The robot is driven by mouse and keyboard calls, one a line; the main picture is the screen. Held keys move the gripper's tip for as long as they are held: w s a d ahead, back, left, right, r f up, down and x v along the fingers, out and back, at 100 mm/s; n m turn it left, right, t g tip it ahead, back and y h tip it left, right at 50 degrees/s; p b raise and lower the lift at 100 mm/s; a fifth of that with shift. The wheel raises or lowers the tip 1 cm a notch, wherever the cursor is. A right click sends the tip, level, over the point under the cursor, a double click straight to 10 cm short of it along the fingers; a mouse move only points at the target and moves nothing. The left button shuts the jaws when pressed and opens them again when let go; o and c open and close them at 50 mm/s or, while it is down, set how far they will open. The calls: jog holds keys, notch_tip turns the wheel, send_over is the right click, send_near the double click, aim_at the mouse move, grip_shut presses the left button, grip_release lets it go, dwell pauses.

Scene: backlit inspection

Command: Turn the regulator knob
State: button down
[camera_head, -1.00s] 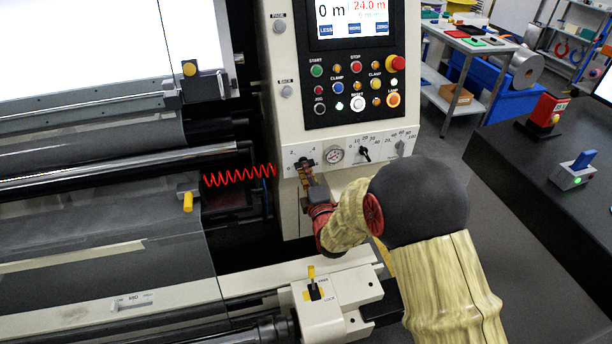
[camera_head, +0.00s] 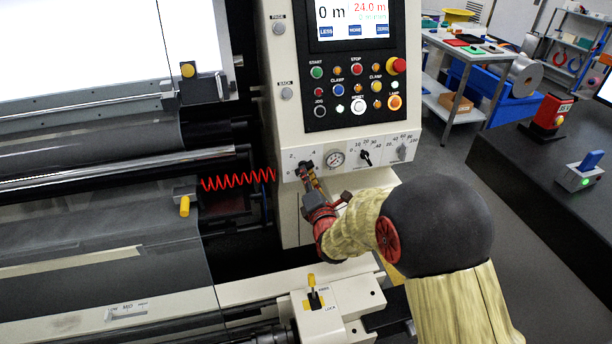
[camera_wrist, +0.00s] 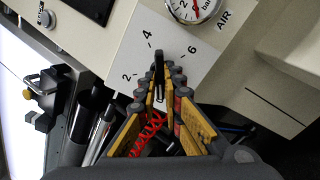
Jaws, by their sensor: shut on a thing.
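The regulator knob (camera_wrist: 158,62) is a dark knob on a white dial plate marked 2, 4 and 6, seen in the wrist view. Its tip lies between the 4 and the 6, nearer the 4. My gripper (camera_wrist: 160,88) is shut on the knob, with one yellow-padded finger on each side. In the head view my gripper (camera_head: 308,175) reaches the left end of the panel's lower strip and covers most of the knob. A round gauge (camera_head: 335,158) sits just right of it and also shows in the wrist view (camera_wrist: 190,8).
Two more dials, a black knob (camera_head: 366,157) and a grey knob (camera_head: 402,151), sit right of the gauge. The button panel (camera_head: 355,90) is above. A red coiled hose (camera_head: 238,180) hangs left.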

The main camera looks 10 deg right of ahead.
jog(key=shift+f, duration=0.1)
jog(key=c, duration=1.9)
grip_release()
jog(key=shift+s, duration=0.1)
jog(key=s, duration=1.1)
jog(key=shift+s, duration=0.4)
